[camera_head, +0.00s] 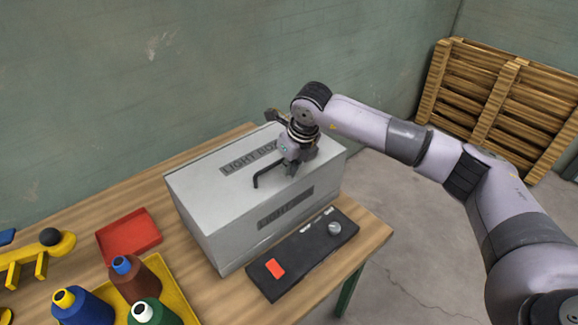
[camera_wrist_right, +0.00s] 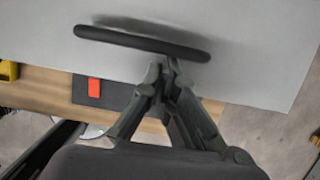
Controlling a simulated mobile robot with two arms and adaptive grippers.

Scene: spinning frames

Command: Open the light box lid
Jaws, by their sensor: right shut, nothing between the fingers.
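The light box (camera_head: 215,215) is a grey box with dark "LIGHT BOX" labels on its top and front. It stands on the wooden table with its lid (camera_head: 205,175) closed. A black bar handle (camera_head: 268,171) is on the lid; it also shows in the right wrist view (camera_wrist_right: 142,42). My right gripper (camera_head: 291,172) is over the lid, beside the right part of the handle. In the right wrist view its fingertips (camera_wrist_right: 166,66) are together and empty, close to the handle's right end. I cannot tell whether they touch it. My left gripper is not in view.
A black control panel (camera_head: 310,250) with a red button (camera_head: 275,268) and a knob lies before the box. To the left are a red tray (camera_head: 128,234), a yellow tray (camera_head: 180,296) with thread cones, and a yellow rack (camera_head: 40,250). Wooden pallets (camera_head: 490,95) lean at the back right.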

